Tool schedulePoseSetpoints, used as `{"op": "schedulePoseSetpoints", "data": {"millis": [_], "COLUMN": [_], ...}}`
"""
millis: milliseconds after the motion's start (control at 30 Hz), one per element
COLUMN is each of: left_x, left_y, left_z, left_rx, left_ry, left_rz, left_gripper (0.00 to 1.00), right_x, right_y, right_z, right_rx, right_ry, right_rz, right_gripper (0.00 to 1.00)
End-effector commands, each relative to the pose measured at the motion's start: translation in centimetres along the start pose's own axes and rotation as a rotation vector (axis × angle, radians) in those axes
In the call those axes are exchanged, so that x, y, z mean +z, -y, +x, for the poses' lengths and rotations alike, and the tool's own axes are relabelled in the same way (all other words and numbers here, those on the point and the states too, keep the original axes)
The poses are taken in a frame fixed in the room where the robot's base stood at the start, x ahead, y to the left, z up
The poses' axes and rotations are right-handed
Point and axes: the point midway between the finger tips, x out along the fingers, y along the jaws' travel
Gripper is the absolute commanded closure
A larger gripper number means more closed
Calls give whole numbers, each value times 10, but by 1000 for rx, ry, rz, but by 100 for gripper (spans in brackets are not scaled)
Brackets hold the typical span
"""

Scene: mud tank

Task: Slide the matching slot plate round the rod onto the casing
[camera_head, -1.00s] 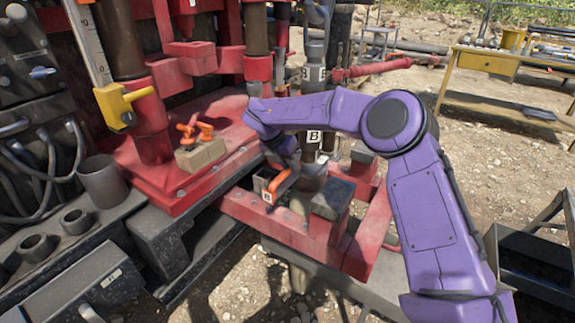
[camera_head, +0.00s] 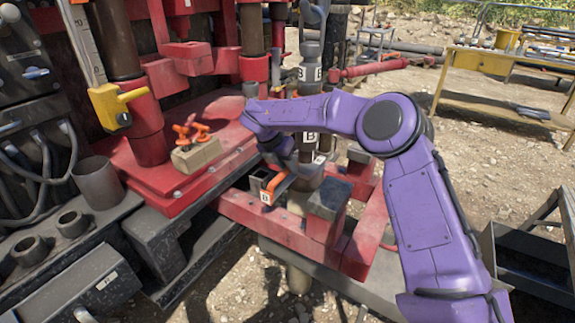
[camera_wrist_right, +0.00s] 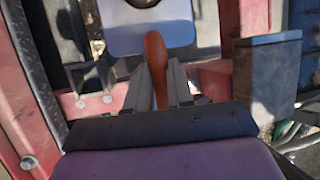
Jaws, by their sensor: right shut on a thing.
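My right gripper (camera_head: 277,172) is shut on the orange handle (camera_head: 271,188) of a slot plate. In the right wrist view, the handle (camera_wrist_right: 156,62) stands between the two fingers (camera_wrist_right: 157,88), and the pale grey slot plate (camera_wrist_right: 150,36) lies beyond it. A dark round shape shows at the plate's top edge, cut off by the frame. A dark rod (camera_head: 309,120) with B labels stands upright just right of the gripper. The casing at its foot is partly hidden by my arm and the red frame. I cannot tell whether the plate touches rod or casing. My left gripper is out of view.
Several orange handles (camera_head: 190,130) stand at a tan block (camera_head: 197,155) on the red deck (camera_head: 150,188). A dark block (camera_head: 327,208) on the red frame (camera_head: 275,216) stands close right of the plate. A yellow workbench (camera_head: 487,62) is at the far right.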

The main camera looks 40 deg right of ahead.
Motion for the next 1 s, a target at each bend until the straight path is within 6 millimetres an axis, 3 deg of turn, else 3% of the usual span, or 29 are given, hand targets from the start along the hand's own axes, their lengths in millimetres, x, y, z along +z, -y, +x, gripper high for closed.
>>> {"op": "schedulePoseSetpoints", "data": {"millis": [333,367,400,433,767,1000], "left_x": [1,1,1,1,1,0], "left_y": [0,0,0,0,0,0], "left_z": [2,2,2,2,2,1], "left_rx": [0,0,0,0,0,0], "left_ry": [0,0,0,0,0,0], "left_rz": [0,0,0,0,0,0], "left_gripper": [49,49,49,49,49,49], "right_x": [-1,-1,-2,-2,-3,-1], "right_y": [-1,-1,-1,-1,0,-1], "right_z": [2,2,2,2,0,-53], "right_rx": [1,1,1,1,-2,3], "right_ry": [-2,-2,-2,-2,-5,-1], "right_rz": [0,0,-1,-1,-2,0], "right_gripper": [100,68,55,48,48,48]}}
